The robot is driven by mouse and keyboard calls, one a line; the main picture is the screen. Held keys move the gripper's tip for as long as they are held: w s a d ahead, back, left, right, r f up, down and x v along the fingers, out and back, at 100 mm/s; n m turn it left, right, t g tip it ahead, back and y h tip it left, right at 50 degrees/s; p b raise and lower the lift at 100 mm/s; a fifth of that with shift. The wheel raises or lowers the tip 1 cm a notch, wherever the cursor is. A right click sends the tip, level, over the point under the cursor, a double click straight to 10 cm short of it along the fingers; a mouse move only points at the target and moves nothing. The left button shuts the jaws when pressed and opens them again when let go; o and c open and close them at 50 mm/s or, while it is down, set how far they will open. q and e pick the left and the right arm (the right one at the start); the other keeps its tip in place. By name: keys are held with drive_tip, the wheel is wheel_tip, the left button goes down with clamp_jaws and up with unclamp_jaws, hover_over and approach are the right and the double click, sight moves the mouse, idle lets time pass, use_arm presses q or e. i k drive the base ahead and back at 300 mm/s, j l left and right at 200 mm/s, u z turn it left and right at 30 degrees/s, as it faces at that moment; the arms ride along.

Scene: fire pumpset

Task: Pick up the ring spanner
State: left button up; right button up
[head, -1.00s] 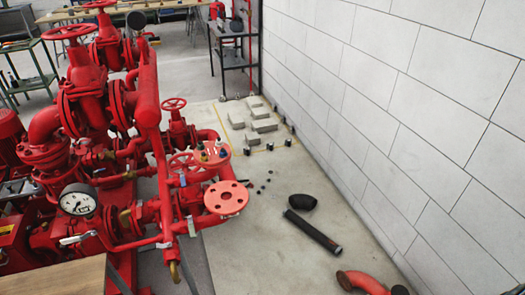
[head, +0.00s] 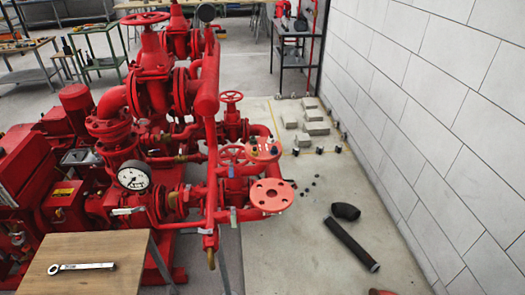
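A silver ring spanner (head: 82,267) lies flat on a wooden-topped table (head: 122,252) at the lower left of the head view. It lies roughly level across the picture, with bare wood around it. Neither of my grippers shows in the head view, so I see nothing touching the spanner.
The red pumpset (head: 165,130) with its pipes, valve wheels and pressure gauge (head: 134,175) stands just behind the table. A black pipe (head: 352,243) and a black elbow (head: 346,211) lie on the floor to the right. Grey blocks (head: 313,128) lie near the white wall (head: 440,120).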

sight(113, 266)
drive_tip(key=u, duration=1.6)
drive_tip(key=j+z, duration=0.15)
drive_tip(key=j, duration=0.15)
drive_tip(key=i+j+z, duration=0.2)
drive_tip(key=j+z, duration=0.15)
drive_tip(key=j, duration=0.65)
drive_tip(key=j+z, duration=0.35)
drive_tip(key=j, duration=0.7)
drive_tip(key=i+j, duration=0.15)
drive_tip(key=i, duration=0.1)
